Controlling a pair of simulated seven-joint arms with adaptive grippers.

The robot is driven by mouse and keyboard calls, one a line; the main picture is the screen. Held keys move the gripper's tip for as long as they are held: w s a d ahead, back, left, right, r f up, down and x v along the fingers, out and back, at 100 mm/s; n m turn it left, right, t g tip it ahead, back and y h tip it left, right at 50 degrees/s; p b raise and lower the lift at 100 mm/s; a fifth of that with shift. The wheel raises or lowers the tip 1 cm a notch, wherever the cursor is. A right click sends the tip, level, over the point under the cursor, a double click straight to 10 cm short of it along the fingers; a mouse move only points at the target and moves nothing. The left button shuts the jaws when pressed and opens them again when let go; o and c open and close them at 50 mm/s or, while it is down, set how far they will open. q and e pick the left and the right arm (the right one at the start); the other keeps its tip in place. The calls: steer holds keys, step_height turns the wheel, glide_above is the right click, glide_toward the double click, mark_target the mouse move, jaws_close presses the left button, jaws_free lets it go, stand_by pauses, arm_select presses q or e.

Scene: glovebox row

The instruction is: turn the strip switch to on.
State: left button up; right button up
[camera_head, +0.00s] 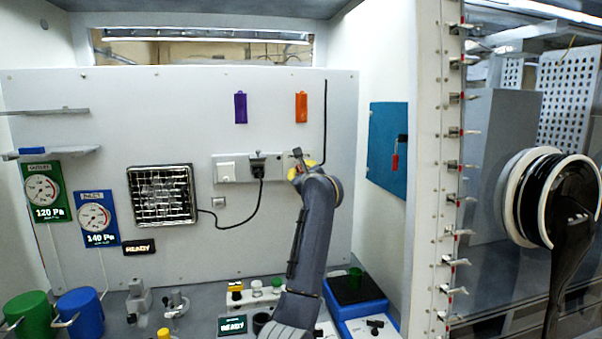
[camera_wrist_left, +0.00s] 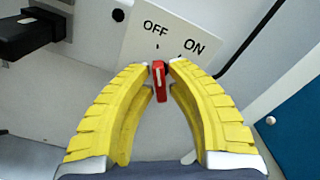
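The strip switch is a small red lever (camera_wrist_left: 159,80) on a pale panel with the printed words OFF and ON, in the left wrist view. The lever's upper end points to the mark under OFF. My left gripper (camera_wrist_left: 160,68) has its yellow fingers on either side of the lever, parted, with a narrow gap showing on each side. In the head view the left gripper (camera_head: 302,170) is at the right end of the wall strip (camera_head: 228,159) and hides most of the switch. My right gripper is not in view.
A black plug (camera_head: 258,166) with a cable sits in the strip, left of the gripper. A wire-mesh unit (camera_head: 162,195) hangs further left. A blue panel (camera_head: 388,150) is on the right wall. Below stand a blue tray (camera_head: 375,308) and a green bucket (camera_head: 28,315).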

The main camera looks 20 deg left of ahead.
arm_select(q)
jaws_close()
steer(key=shift+m, duration=2.9)
steer(key=shift+r, duration=0.1)
steer(key=shift+o, duration=2.4)
jaws_free()
steer(key=shift+d, duration=0.1)
steer(key=v, duration=1.2)
